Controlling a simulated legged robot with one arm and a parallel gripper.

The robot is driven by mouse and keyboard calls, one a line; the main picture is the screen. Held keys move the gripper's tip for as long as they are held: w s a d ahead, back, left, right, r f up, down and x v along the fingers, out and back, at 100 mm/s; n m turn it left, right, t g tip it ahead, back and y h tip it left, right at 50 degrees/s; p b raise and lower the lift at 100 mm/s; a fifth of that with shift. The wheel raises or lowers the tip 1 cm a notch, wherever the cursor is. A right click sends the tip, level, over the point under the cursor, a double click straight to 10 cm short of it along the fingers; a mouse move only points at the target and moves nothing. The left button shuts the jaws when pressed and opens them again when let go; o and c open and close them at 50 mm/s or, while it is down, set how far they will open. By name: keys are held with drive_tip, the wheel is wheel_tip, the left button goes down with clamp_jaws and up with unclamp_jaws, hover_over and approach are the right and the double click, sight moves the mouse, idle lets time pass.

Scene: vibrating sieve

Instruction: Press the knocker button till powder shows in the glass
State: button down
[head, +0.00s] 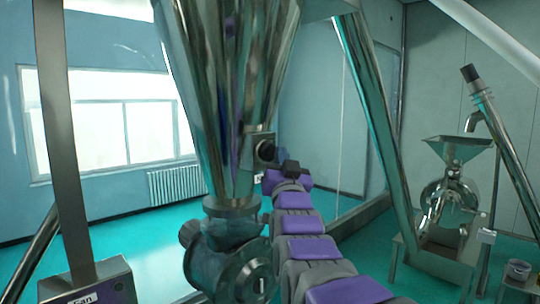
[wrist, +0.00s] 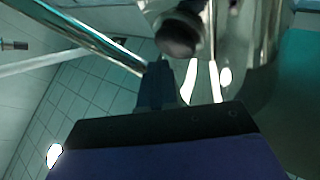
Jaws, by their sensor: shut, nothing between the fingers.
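The steel hopper (head: 225,90) narrows down to a flanged valve housing (head: 228,265) in the head view. A dark round button (head: 267,151), seemingly the knocker button, sticks out from a small steel bracket on the hopper's right side. In the wrist view the button (wrist: 180,36) is large and blurred, just above my fingertips. My gripper (wrist: 160,64) is shut and empty, its tips close below the button; I cannot tell whether they touch it. In the head view my arm's end is just right of and below the button. I cannot make out the glass or any powder.
A steel box with a label reading "Fan" (head: 88,283) is at lower left. A slanted steel tube (head: 372,105) stands right of my arm. A mill with a funnel (head: 455,190) and a bucket (head: 517,270) stand farther right. Green floor is open behind.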

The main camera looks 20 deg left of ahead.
drive_tip(key=shift+a, duration=0.3)
drive_tip(key=shift+d, duration=0.15)
drive_tip(key=shift+w+d+r, duration=0.1)
drive_tip(key=shift+d, duration=0.2)
